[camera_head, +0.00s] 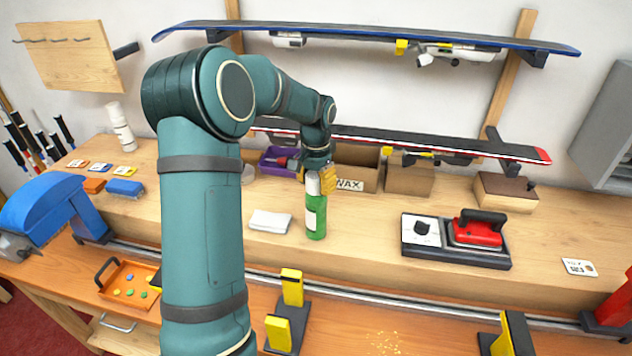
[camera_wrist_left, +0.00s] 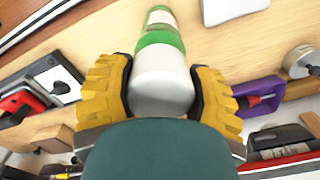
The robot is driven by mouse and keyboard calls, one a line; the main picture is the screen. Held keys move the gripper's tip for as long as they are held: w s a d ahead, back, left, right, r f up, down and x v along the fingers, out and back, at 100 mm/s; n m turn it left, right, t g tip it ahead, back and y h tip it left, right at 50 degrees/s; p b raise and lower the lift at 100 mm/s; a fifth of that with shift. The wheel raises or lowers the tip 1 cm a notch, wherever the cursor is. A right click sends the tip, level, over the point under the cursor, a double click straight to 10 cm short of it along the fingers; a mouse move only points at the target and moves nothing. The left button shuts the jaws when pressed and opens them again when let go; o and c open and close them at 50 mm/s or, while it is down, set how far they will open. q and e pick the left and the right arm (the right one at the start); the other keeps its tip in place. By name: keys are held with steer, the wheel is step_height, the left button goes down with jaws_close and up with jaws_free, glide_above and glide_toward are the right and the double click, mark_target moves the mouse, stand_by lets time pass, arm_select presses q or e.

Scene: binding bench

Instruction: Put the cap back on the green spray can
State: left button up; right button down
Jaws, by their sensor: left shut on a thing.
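The green spray can (camera_head: 316,217) stands upright on the raised wooden shelf of the bench, near the middle. Its white cap (camera_head: 313,184) is at the can's top, in line with it. My left gripper (camera_head: 320,177) is over the can, with yellow finger pads beside the cap. In the left wrist view the pads are on both sides of the pale cap (camera_wrist_left: 162,88), and the gripper is shut on it. The green can (camera_wrist_left: 158,40) extends beyond the cap; no clear gap shows between them. My right gripper is not in view.
A folded white cloth (camera_head: 270,221) lies left of the can. Behind are a purple bin (camera_head: 272,163) and a cardboard WAX box (camera_head: 358,166). A red iron (camera_head: 478,229) sits on a stand at right. Skis (camera_head: 400,143) hang above.

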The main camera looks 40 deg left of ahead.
arm_select(q)
steer(key=shift+f, duration=0.3)
stand_by(0.5)
steer(key=o, duration=0.9)
steer(key=shift+o, duration=0.2)
steer(key=shift+r, duration=0.1)
steer(key=shift+r+p, duration=2.3)
steer(key=shift+r, duration=0.7)
jaws_close()
